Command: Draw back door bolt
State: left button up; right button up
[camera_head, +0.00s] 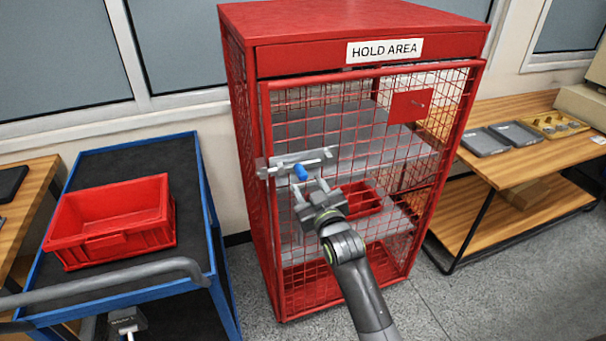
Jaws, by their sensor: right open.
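The door bolt (318,159) is a grey metal bar lying across the left edge of the red cage's mesh door (377,78). A blue knob (300,172) sticks out from it. My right gripper (309,187) is open just below the knob, its fingers pointing up toward it. The knob appears just beyond the fingertips, and I see nothing held; whether they touch is hard to tell. A grey part at the bottom left, likely my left gripper (127,320), shows only partly, and its jaws cannot be made out.
The red cage labelled HOLD AREA (241,150) holds a red bin (361,199) on a shelf. A blue cart (206,190) with a red crate (112,222) stands at left. A wooden bench (510,165) with grey trays stands at right. Floor is clear in front right.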

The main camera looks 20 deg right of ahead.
aim_at(305, 178)
jog(key=shift+w, duration=2.4)
grip_shut()
